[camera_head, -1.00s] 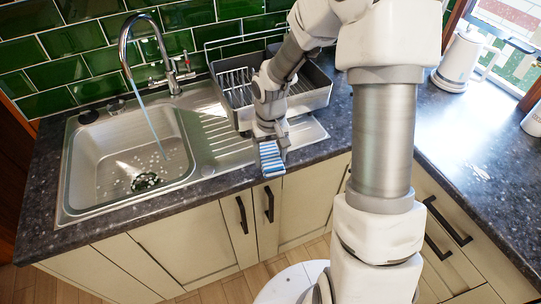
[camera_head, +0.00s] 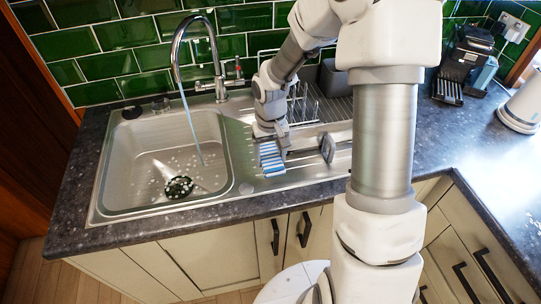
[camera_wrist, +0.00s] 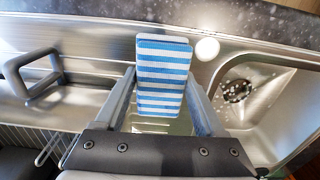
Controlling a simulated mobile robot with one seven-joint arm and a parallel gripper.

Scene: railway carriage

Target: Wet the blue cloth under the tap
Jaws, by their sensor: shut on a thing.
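The blue cloth (camera_head: 271,158), folded and striped blue and white, is held in my gripper (camera_head: 271,146) above the draining board, to the right of the sink basin. In the wrist view the cloth (camera_wrist: 163,70) stands between the two fingers of my gripper (camera_wrist: 163,100). The tap (camera_head: 218,72) is a tall curved chrome spout at the back of the sink. A thin stream of water (camera_head: 191,122) falls from it into the steel basin (camera_head: 135,165). The cloth is apart from the stream, to its right.
The basin's drain (camera_head: 179,187) also shows in the wrist view (camera_wrist: 237,90). A dish rack (camera_head: 303,105) stands behind my gripper, partly hidden by my arm. A grey handle-like part (camera_head: 328,148) is close to its right. A coffee machine (camera_head: 465,60) stands at the back right.

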